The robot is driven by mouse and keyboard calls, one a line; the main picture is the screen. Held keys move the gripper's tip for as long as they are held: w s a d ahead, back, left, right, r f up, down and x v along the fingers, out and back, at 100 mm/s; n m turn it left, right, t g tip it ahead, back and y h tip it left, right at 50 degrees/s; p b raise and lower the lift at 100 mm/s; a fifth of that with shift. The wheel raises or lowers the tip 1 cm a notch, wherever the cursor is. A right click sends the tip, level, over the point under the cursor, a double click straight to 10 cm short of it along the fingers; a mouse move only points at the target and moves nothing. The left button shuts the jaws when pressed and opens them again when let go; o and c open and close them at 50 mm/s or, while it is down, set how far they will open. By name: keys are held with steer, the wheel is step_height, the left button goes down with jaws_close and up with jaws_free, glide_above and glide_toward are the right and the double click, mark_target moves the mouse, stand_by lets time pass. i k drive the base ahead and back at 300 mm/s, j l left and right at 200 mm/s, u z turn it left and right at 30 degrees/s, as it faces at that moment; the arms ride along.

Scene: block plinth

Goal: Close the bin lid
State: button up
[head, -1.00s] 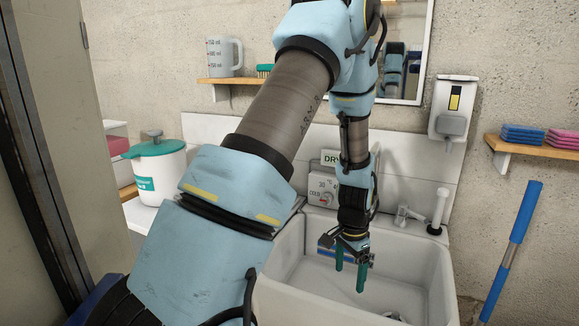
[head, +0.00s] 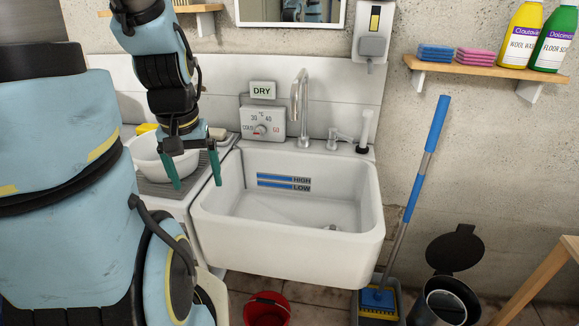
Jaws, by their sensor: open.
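The bin (head: 437,307) stands on the floor at the lower right, cut by the bottom edge of the head view. It is dark and round. Its black lid (head: 455,248) stands open, tilted up at the back of the rim. My gripper (head: 197,183) is at the left, pointing down, with its two green fingers apart and nothing between them. It is far from the bin, left of the sink and in front of a white bowl.
The white sink (head: 330,240) lies between my gripper and the bin. A blue-handled mop (head: 405,215) leans on the wall just left of the bin. A wooden stool or table (head: 535,285) is close at its right. A red bucket (head: 267,312) stands below the sink.

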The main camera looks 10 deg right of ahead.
mark_target(461, 250)
steer(key=z, duration=0.95)
